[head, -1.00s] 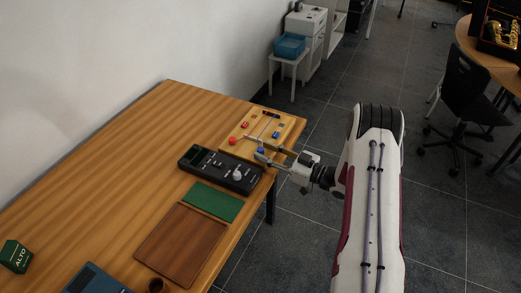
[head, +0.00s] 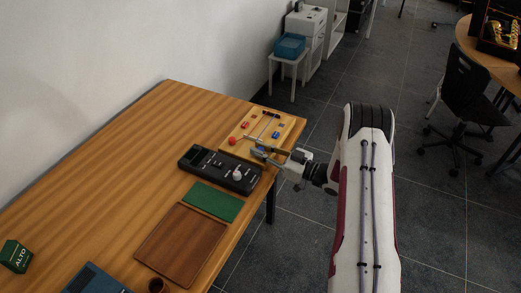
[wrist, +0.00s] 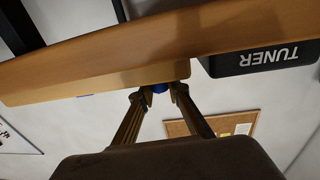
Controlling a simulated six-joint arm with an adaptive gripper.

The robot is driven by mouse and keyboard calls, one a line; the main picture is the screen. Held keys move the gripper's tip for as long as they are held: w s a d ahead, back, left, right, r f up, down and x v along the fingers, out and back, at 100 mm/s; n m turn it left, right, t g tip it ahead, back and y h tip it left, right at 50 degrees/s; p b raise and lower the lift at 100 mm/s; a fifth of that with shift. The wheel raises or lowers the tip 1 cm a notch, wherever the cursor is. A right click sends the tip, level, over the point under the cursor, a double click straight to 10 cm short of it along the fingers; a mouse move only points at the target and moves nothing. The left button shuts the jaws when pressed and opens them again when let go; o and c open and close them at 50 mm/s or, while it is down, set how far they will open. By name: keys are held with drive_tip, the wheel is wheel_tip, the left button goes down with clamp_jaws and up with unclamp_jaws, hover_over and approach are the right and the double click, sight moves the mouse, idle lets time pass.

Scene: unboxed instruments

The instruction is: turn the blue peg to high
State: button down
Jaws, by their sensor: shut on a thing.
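A pale wooden board (head: 258,118) with red and blue pegs and a rod lies at the far right end of the table. My gripper (head: 257,148) reaches in from the right, over the board's near edge. In the wrist view my gripper (wrist: 159,92) is shut on a blue peg (wrist: 160,87), one finger on each side. The peg's upper part is mostly hidden by the fingers and the board's edge (wrist: 100,82). Any markings for the peg's positions are too small to read.
A black tuner (head: 215,168) with a white knob sits just left of the board; its label shows in the wrist view (wrist: 270,57). A green cloth (head: 212,201) and a brown wooden tray (head: 182,243) lie nearer.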

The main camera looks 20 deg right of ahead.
drive_tip(key=shift+n+g+y, duration=0.9)
drive_tip(key=shift+g+y, duration=0.1)
drive_tip(key=shift+n+g+y, duration=0.5)
drive_tip(key=shift+n+g, duration=0.1)
drive_tip(key=shift+f+n+g+y, duration=0.1)
drive_tip(key=shift+n+g+y, duration=0.2)
drive_tip(key=shift+g, duration=0.3)
drive_tip(key=shift+n+g+y, duration=0.6)
drive_tip(key=shift+n+g, duration=0.45)
drive_tip(key=shift+g, duration=0.45)
drive_tip(key=shift+n+g+y, duration=0.6)
drive_tip(key=shift+n+g, duration=0.45)
drive_tip(key=shift+g, duration=0.45)
drive_tip(key=c, duration=1.9)
unclamp_jaws()
drive_tip(key=shift+d, duration=0.1)
drive_tip(key=shift+s+d, duration=0.15)
drive_tip(key=shift+d, duration=0.85)
drive_tip(key=shift+s+d, duration=0.2)
drive_tip(key=shift+d, duration=0.85)
drive_tip(key=shift+s+d, duration=0.15)
drive_tip(key=shift+d, duration=0.85)
drive_tip(key=shift+s+d, duration=0.15)
drive_tip(key=shift+d, duration=0.25)
drive_tip(key=shift+d, duration=0.15)
